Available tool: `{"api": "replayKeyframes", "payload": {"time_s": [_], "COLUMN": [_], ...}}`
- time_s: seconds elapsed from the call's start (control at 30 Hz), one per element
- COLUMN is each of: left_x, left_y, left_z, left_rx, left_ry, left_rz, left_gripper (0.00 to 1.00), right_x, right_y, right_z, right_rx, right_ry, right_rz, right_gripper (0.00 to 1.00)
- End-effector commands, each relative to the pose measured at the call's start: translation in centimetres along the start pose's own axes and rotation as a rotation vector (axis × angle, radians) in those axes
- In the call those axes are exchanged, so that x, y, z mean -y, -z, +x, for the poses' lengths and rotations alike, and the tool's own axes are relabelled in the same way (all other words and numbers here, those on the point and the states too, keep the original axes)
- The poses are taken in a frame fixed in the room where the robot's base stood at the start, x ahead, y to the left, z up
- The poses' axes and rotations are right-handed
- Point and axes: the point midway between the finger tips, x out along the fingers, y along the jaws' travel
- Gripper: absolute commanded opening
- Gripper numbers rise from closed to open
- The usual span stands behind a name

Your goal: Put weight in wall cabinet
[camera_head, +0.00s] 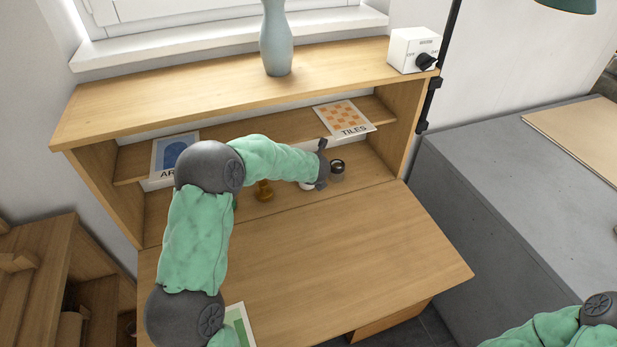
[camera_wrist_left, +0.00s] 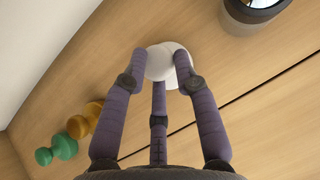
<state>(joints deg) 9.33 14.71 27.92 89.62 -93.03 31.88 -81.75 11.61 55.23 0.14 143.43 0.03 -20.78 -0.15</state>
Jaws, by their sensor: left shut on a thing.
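The wall cabinet (camera_head: 240,105) is wooden, with its front flap (camera_head: 330,265) folded down and its inside exposed. My left arm reaches over the flap into the lower compartment. In the left wrist view my left gripper (camera_wrist_left: 165,75) is shut on a white rounded weight (camera_wrist_left: 160,62). In the head view the gripper (camera_head: 319,172) hides most of this weight. The white weight is inside the cabinet, low over its floor; I cannot tell whether it touches. My right gripper is out of view; only part of that arm shows at bottom right.
An amber knobbed piece (camera_head: 264,191) stands left of the gripper, beside a green one (camera_wrist_left: 57,150) in the wrist view. A dark round jar (camera_head: 338,168) stands close on the right. Cards (camera_head: 345,117) lean on the shelf above. A vase (camera_head: 277,40) stands on top.

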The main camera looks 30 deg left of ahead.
Motion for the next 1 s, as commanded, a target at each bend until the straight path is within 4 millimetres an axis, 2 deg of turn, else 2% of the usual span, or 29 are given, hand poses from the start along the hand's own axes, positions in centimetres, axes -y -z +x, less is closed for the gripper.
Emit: {"api": "replayKeyframes", "payload": {"time_s": [0.37,0.4,0.47,0.83,1.0], "left_x": [0.0,0.0,0.0,0.0,0.1], "left_y": [0.2,0.3,0.3,0.1,0.0], "left_z": [0.4,0.3,0.3,0.2,-1.8], "left_rx": [0.003,0.002,0.002,0.002,0.003], "left_ry": [0.001,0.001,0.001,0.001,0.003], "left_rz": [-0.001,-0.001,-0.001,-0.001,0.0], "left_gripper": [0.0,0.41,0.55,0.55,0.55], "right_x": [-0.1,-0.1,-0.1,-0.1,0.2], "right_y": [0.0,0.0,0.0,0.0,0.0], "right_z": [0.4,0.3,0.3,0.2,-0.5], "right_rx": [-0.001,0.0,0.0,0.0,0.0], "right_ry": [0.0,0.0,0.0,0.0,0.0], "right_rz": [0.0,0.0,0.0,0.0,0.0], "right_gripper": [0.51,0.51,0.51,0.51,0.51]}}
